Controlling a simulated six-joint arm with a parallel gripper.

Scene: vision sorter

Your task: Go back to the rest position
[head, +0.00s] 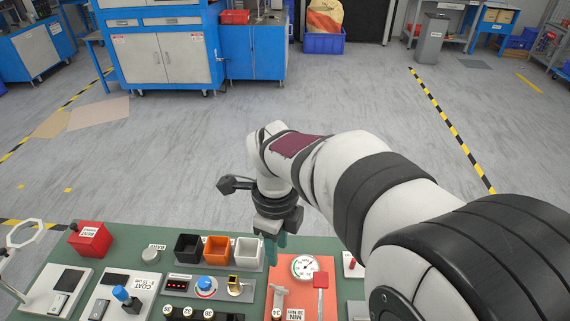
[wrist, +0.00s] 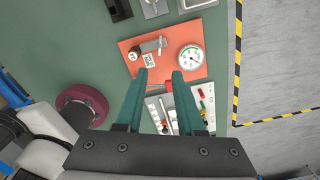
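My gripper (head: 276,245) hangs above the back part of the green workbench (head: 130,240), just right of the white bin. In the wrist view, its two teal fingers (wrist: 160,76) are apart with nothing between them. The gripper is open and empty. In the wrist view, the orange panel with a gauge (wrist: 168,50) lies below and beyond the fingertips, which appear clear of it. My arm hides part of the bench's right side in the head view.
Black (head: 188,248), orange (head: 217,249) and white (head: 248,251) bins stand in a row left of my gripper. A red box (head: 90,239) and a control panel with a blue knob (head: 206,284) are further left. Open grey floor (head: 190,150) lies behind the bench.

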